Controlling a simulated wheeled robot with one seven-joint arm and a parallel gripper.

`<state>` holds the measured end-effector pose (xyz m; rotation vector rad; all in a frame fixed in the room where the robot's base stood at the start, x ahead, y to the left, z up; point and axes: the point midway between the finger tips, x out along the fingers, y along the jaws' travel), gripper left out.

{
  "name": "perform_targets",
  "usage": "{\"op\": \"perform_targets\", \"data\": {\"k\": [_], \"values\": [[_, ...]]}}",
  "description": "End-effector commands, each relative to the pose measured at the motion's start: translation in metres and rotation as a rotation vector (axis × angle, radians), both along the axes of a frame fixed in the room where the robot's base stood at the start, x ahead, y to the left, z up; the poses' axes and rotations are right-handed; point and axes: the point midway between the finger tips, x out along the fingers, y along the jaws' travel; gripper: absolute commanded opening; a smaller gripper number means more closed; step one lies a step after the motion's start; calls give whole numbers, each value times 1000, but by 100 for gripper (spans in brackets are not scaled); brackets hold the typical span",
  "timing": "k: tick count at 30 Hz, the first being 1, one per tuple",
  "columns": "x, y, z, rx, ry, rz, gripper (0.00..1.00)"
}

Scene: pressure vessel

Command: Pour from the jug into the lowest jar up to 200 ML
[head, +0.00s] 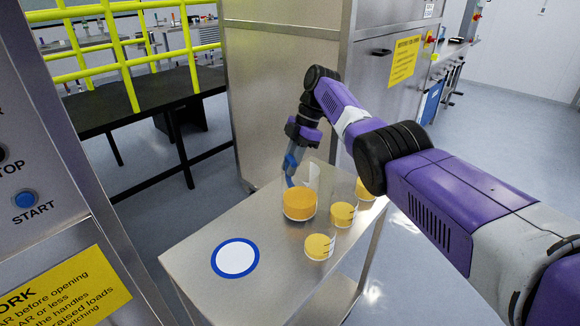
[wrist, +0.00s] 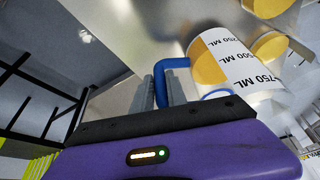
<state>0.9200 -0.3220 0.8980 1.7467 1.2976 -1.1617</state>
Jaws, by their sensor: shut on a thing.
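The jug (head: 299,204) is a wide clear vessel with orange-yellow liquid in its lower part and a white scale strip. In the wrist view the jug (wrist: 222,62) shows its ML marks and blue handle (wrist: 172,66). My gripper (head: 291,168) is shut on that handle at the jug's far left side; its fingers also show in the wrist view (wrist: 163,95). The jug is upright at the table top; I cannot tell whether it touches. Three smaller jars with yellow contents stand to its right: front (head: 319,246), middle (head: 343,214) and back (head: 364,189), the last partly behind my arm.
The steel table (head: 205,252) holds a white disc with a blue ring (head: 235,258), which is empty. A steel cabinet (head: 285,90) stands behind the table. A control panel (head: 50,200) is at the left, and yellow railings (head: 125,60) are at the back left.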

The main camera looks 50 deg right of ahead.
Motion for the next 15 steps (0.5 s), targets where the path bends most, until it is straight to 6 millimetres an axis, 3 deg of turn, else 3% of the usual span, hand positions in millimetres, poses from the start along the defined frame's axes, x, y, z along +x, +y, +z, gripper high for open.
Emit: {"op": "perform_targets", "data": {"k": [15], "values": [[-2, 1, 9, -22, -40, 1, 0]]}}
